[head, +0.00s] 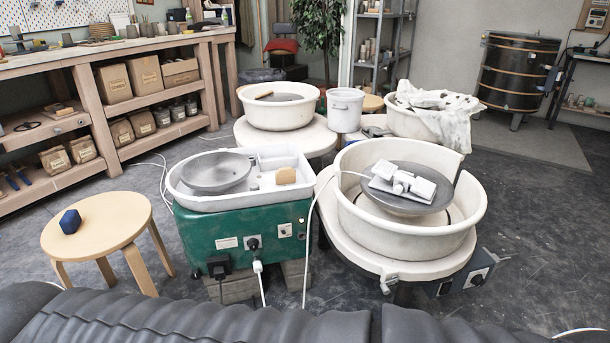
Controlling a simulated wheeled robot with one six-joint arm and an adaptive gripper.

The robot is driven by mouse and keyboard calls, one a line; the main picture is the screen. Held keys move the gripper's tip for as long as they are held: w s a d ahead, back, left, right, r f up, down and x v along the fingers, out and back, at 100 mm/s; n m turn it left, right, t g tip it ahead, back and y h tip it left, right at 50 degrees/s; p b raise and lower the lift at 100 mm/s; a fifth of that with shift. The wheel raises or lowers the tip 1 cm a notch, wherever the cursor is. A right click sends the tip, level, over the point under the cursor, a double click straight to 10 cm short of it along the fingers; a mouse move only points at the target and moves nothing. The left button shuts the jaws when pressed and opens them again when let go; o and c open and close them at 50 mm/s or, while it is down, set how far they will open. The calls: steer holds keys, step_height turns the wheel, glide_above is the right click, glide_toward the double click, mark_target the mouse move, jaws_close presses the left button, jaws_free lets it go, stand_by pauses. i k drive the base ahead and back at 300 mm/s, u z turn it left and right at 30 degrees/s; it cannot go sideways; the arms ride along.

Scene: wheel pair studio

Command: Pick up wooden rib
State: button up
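A small tan piece (286,176) stands in the right part of the white splash tray (232,199) on the green wheel; it could be the wooden rib or a sponge, I cannot tell. A thin brown wooden-looking piece (264,95) lies at the left of the grey wheel head in the far white basin (279,106); it could also be the rib. Both are small in the head view. My gripper is not in view.
A white device (403,183) rests on the right wheel's head inside a large basin (365,227). A round stool (92,229) with a dark blue object (70,221) stands left. A white bucket (345,110) stands behind. Cables run down the green wheel's front. Floor at right is clear.

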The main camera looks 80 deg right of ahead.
mark_target(283, 175)
steer(key=z, duration=1.1)
steer(key=i, duration=0.95)
steer(key=z, duration=0.95)
